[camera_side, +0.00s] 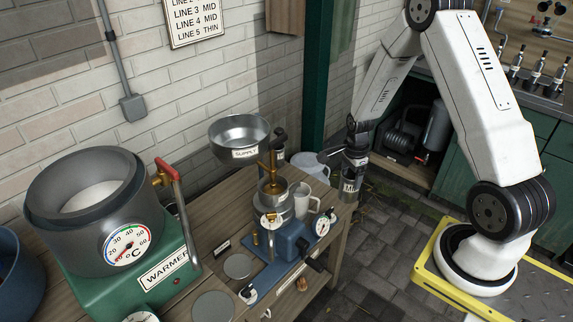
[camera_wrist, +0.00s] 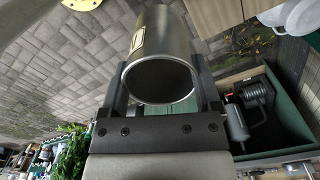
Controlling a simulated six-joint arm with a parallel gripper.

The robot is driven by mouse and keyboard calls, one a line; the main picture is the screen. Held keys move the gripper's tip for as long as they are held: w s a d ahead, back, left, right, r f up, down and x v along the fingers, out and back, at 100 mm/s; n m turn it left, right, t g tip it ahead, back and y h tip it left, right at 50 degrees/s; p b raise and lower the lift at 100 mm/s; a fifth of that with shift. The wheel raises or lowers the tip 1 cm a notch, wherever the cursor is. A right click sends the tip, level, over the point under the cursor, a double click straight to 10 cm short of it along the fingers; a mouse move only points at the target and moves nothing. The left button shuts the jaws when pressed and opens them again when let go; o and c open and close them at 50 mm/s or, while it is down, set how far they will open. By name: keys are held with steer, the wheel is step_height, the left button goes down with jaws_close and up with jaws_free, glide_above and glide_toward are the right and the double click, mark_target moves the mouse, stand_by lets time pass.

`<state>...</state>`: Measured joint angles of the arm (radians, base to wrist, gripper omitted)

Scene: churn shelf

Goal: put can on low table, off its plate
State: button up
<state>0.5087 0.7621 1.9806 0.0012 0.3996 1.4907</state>
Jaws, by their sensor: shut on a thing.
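My gripper (camera_side: 354,150) is shut on a shiny metal can (camera_side: 352,176) and holds it in the air, just right of the wooden table (camera_side: 222,245). In the wrist view the can (camera_wrist: 160,80) lies between both fingers of my gripper (camera_wrist: 165,90), with its round open mouth facing the camera and a pale label on its side. Two flat round grey plates lie on the wooden table: one plate (camera_side: 237,266) by the blue device, the other plate (camera_side: 212,306) nearer the front. Both are bare. I cannot tell which surface is the low table.
A green warmer with a large pot (camera_side: 90,205) stands at the left. A supply funnel (camera_side: 240,138), a blue device (camera_side: 290,243) and a white mug (camera_side: 305,200) crowd the table's right part. A green cabinet holding machinery (camera_side: 405,130) stands behind. Paved floor lies right of the table.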

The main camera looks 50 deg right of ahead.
steer(key=s+d+f+m, duration=0.4)
steer(key=d+m, duration=0.2)
steer(key=m, duration=0.2)
steer(key=shift+s+f+m, duration=0.25)
steer(key=shift+s+m, duration=0.05)
steer(key=shift+s, duration=0.1)
steer(key=w+d+f, duration=0.7)
steer(key=w+f, duration=0.2)
steer(key=w, duration=0.2)
steer(key=shift+w+f, duration=0.25)
steer(key=shift+w, duration=0.05)
steer(key=shift+f, duration=0.1)
steer(key=shift+w+d+f, duration=0.1)
steer(key=shift+w+f, duration=0.05)
steer(key=shift+f, duration=1.5)
steer(key=shift+f, duration=0.15)
